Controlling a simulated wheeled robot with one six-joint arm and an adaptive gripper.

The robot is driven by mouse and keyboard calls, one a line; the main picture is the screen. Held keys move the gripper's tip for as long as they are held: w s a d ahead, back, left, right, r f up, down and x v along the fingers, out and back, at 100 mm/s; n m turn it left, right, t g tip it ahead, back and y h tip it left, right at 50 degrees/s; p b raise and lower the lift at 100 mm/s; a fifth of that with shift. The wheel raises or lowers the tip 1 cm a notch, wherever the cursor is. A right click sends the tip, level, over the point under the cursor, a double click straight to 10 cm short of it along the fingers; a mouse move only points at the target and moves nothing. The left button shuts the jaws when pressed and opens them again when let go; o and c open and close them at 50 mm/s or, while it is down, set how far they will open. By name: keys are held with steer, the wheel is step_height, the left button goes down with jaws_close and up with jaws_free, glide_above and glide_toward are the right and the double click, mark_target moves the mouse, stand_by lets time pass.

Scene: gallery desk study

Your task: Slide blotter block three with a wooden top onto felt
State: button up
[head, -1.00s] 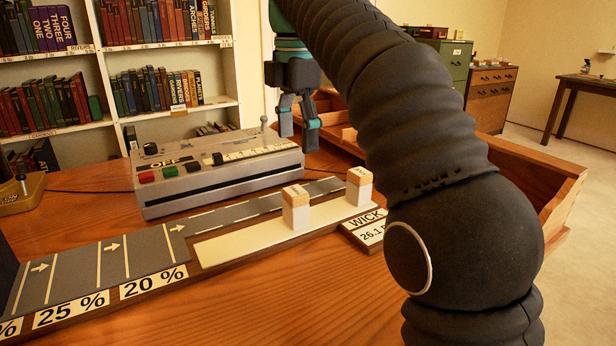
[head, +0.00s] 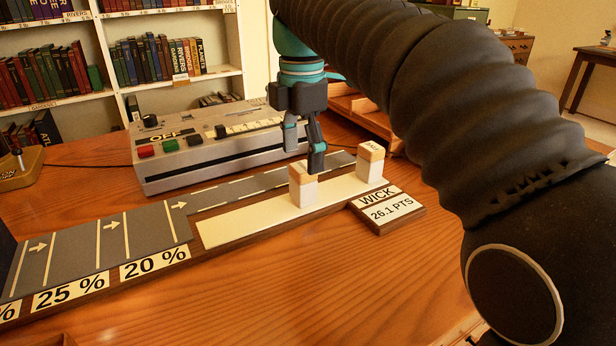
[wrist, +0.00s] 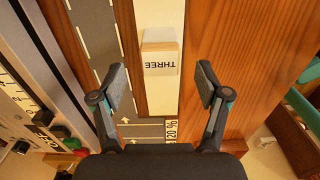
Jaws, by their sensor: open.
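Block three (wrist: 161,64), a white block with a wooden top and a label reading THREE, stands on the pale strip (wrist: 160,107) in the wrist view. It appears to be the nearer of two such blocks in the head view (head: 302,190). My gripper (head: 308,162) is open and low over this block, one finger overlapping its right edge. In the wrist view its two fingers (wrist: 160,88) stand apart on either side, with gaps to the block. The grey felt (head: 88,248), with pale lines and arrows, runs left of and behind the strip.
A second block (head: 370,165) stands at the strip's right end, by the WICK 26.1 PTS plaque (head: 385,210). A grey console (head: 215,150) sits behind the felt. Percent labels (head: 155,262) line the board's front edge. The front desk area is clear.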

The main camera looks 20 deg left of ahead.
mark_target(298, 162)
steer(key=shift+f+b, duration=1.05)
steer(key=shift+f, duration=1.7)
steer(key=c, duration=1.3)
steer(key=shift+o, duration=0.2)
steer(key=shift+r+p, duration=0.25)
steer(key=shift+p, duration=0.25)
steer(key=shift+w, duration=0.1)
steer(key=shift+w+a+p, duration=0.45)
steer(key=shift+a, duration=0.15)
steer(key=shift+w+a, duration=1.2)
steer(key=shift+a, duration=0.25)
steer(key=shift+w+a, duration=1.15)
steer(key=shift+a, duration=0.25)
steer(key=shift+f, duration=0.25)
